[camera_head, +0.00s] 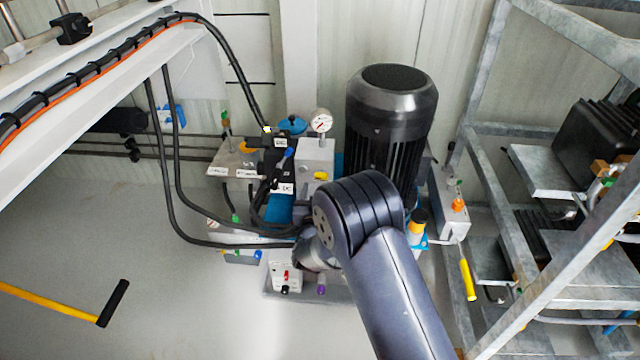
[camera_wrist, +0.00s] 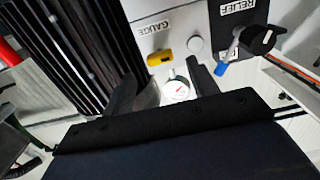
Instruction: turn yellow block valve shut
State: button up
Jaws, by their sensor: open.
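In the wrist view a small yellow valve handle (camera_wrist: 159,57) sits on a light grey block beside the GAUGE label. It lies just beyond my gripper (camera_wrist: 161,82), whose two dark fingers are apart with nothing gripped. A white pressure gauge (camera_wrist: 176,90) shows between the fingers. In the head view a yellow handle (camera_head: 320,175) shows on the grey block below the gauge (camera_head: 321,121); it looks like the same one. In that view my arm hides my gripper. I cannot tell whether the handle is touched or which way it is turned.
A finned black motor (camera_head: 390,120) stands close to the block, also at left in the wrist view (camera_wrist: 65,45). A black RELIEF knob (camera_wrist: 257,40) and blue handle (camera_wrist: 221,68) are on the right there. Black hoses (camera_head: 177,160) loop left; a metal frame (camera_head: 490,170) stands right.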

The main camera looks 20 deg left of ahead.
aim_at(321, 179)
jog(key=shift+x, duration=2)
jog(key=shift+c, duration=0.2)
jog(key=c, duration=1)
jog(key=shift+o, duration=0.2)
jog(key=shift+b, duration=0.3)
